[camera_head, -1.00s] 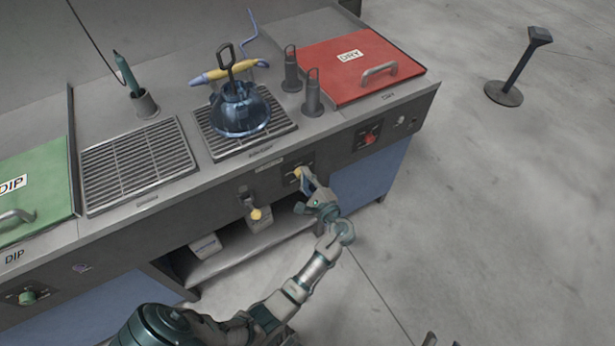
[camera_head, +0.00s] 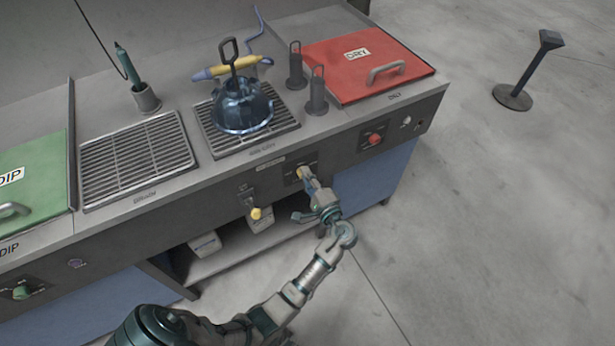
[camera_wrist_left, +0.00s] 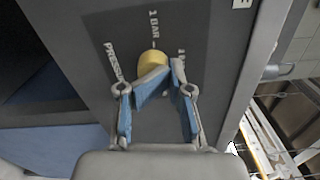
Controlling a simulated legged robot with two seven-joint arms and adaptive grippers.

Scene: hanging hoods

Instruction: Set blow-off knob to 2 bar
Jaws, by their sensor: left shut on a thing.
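The yellow blow-off knob (camera_head: 302,173) sits on a dark panel on the front of the bench, below the right-hand grate. My left gripper (camera_head: 308,181) reaches it from below and in front, and is shut on it. In the left wrist view, the yellow knob (camera_wrist_left: 152,62) lies between the blue-padded fingertips of my left gripper (camera_wrist_left: 157,77). The panel (camera_wrist_left: 195,45) there reads "1 BAR" and part of "PRESSURE". The fingers hide part of the panel's markings, and I cannot tell the knob's setting. My right gripper is not in view.
A second yellow handle (camera_head: 257,213) hangs just left of my left gripper. A red knob (camera_head: 375,139) is to the right. A blue glass-like vessel (camera_head: 242,108) stands on the grate, with a red DRY lid (camera_head: 330,80) beside it. The floor at right is mostly clear.

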